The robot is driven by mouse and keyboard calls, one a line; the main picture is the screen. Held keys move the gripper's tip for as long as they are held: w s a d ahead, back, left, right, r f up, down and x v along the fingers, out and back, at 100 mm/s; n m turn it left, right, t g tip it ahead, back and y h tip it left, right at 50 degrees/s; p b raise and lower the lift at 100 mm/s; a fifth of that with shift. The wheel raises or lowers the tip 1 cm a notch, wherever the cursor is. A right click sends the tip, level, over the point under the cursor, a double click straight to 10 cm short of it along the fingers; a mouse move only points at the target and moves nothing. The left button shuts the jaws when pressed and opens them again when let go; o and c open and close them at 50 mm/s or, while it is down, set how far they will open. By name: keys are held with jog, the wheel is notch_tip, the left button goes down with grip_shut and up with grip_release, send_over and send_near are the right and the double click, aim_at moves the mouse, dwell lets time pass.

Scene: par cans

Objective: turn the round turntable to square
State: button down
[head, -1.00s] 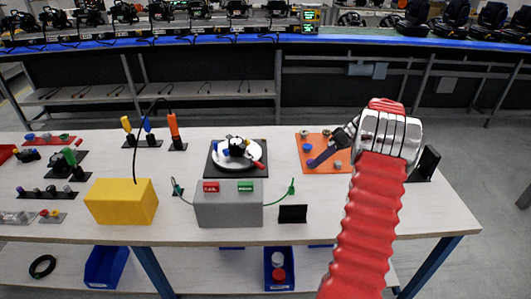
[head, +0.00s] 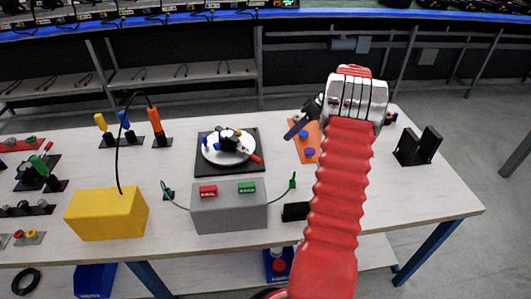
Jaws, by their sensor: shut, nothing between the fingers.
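The round turntable (head: 211,157) is a white disc on a dark square base plate (head: 240,170), near the middle of the table. A dark fixture (head: 228,139) with small blue and yellowish parts sits on the disc. A red handle-like piece (head: 254,158) sticks out at its lower right. My gripper (head: 290,134) is to the right of the turntable, apart from it, with its tip pointing left. It is shut and empty. My own wrist hides part of it. Any mark for the square position is too small to make out.
A grey box (head: 228,212) with red and green labels stands in front of the turntable. A yellow box (head: 105,214) is at front left, and black upright plates (head: 418,147) are at right.

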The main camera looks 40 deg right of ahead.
jog(key=x, duration=0.9)
jog(key=shift+a+f, duration=0.1)
jog(key=shift+f, duration=0.1)
jog(key=a, duration=0.2)
jog(key=shift+a, duration=0.35)
jog(key=shift+a+r, duration=0.1)
jog(key=shift+a, duration=0.65)
